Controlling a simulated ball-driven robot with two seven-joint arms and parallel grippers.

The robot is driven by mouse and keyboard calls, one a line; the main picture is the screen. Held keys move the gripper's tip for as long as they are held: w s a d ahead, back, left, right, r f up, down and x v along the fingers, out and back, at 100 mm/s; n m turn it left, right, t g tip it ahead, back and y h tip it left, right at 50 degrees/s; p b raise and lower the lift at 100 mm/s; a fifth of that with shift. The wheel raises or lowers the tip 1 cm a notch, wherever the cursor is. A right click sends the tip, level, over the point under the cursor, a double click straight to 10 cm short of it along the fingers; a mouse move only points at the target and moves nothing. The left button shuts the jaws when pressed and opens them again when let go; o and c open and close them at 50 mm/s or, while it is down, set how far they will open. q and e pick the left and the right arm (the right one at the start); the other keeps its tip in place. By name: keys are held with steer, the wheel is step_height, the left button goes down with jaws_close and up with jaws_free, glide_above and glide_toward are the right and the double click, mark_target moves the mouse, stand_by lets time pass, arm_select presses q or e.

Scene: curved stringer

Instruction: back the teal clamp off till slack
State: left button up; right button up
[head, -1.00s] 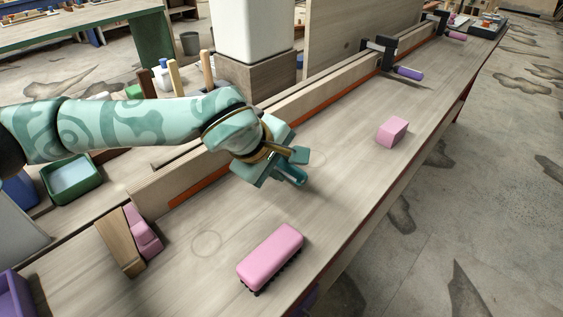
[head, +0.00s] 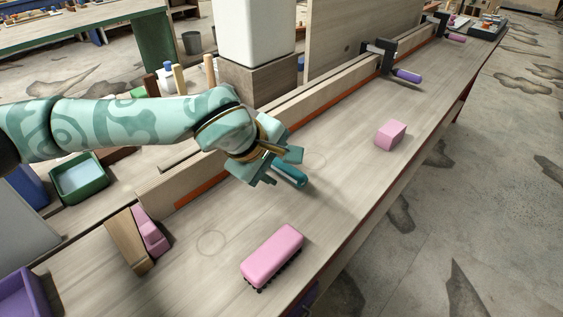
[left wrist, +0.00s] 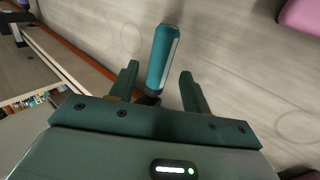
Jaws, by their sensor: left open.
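The teal clamp's handle (head: 290,172) sticks out over the bench from beneath my left gripper (head: 283,168) in the head view. In the left wrist view the teal handle (left wrist: 163,57) stands between the two fingers of my left gripper (left wrist: 160,85), with gaps on both sides. The gripper is open and does not appear to touch the handle. The clamp's frame and jaw are hidden behind my gripper and arm. My right gripper is in neither view.
A pink brush (head: 272,254) lies on the bench's near part, and a pink block (head: 390,135) lies farther right. A clamp with a purple handle (head: 407,75) sits farther along the wooden strip (head: 330,92).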

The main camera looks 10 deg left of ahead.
arm_select(q)
steer(key=p+v, duration=0.8)
steer(key=v, duration=0.6)
steer(key=shift+p, duration=0.3)
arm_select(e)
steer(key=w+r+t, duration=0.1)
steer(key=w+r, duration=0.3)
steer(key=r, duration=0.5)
arm_select(q)
steer(key=shift+s+d+f, duration=0.1)
steer(key=shift+f, duration=0.1)
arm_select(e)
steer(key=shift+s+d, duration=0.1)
